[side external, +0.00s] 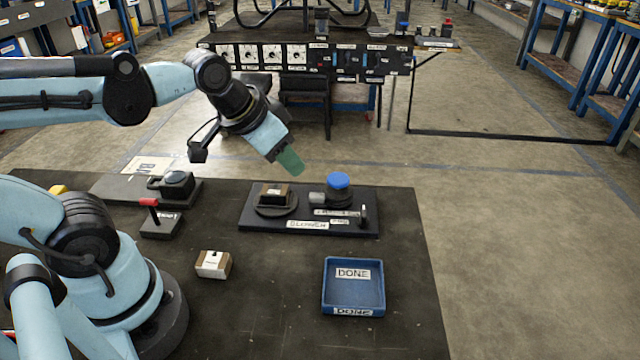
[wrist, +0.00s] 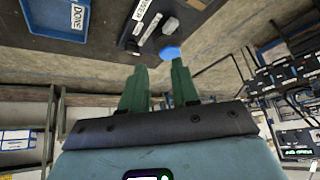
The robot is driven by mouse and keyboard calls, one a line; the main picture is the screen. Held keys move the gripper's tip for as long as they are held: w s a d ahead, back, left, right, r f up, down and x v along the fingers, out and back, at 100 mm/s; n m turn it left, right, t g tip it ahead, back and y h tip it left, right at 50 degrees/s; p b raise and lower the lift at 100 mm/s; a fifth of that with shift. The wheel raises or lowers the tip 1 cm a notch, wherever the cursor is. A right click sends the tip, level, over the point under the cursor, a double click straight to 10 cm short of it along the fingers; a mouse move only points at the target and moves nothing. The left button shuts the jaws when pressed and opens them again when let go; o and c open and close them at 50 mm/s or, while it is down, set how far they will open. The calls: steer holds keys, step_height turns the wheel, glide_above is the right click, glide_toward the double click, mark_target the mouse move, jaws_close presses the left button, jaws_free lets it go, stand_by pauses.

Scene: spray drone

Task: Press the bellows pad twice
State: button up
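A blue round cap (side external: 338,181), which looks like the bellows pad, tops a dark base at the back right of a black plate (side external: 257,222). The plate has a label that seems to read BLOWER. The cap also shows in the wrist view (wrist: 170,52), just beyond the fingertips in the picture. My gripper (side external: 290,162) is in the air, above and left of the cap, apart from it. In the wrist view its two green fingers (wrist: 157,66) stand apart with nothing between them.
A small box (side external: 275,193) sits on a round disc on the plate. Another box (side external: 213,264) lies on the table. A blue DONE tray (side external: 352,308) is at front right. A red-knobbed lever (side external: 149,203) and a dark device (side external: 176,183) stand at left. Bare table lies between box and tray.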

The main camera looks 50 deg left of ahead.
steer(key=w+r+m+g, duration=0.1)
steer(key=w+r, duration=0.1)
steer(key=w+r+m+g, duration=0.1)
steer(key=w+r, duration=0.1)
steer(key=shift+w+a+m, duration=0.15)
steer(key=shift+w+m, duration=0.25)
jaws_close()
steer(key=w+r+m+g, duration=0.1)
steer(key=w+m+g, duration=0.3)
steer(key=w, duration=0.4)
steer(key=shift+w+a+r+m, duration=0.25)
steer(key=shift+a+r+m, duration=0.1)
steer(key=shift+m, duration=0.25)
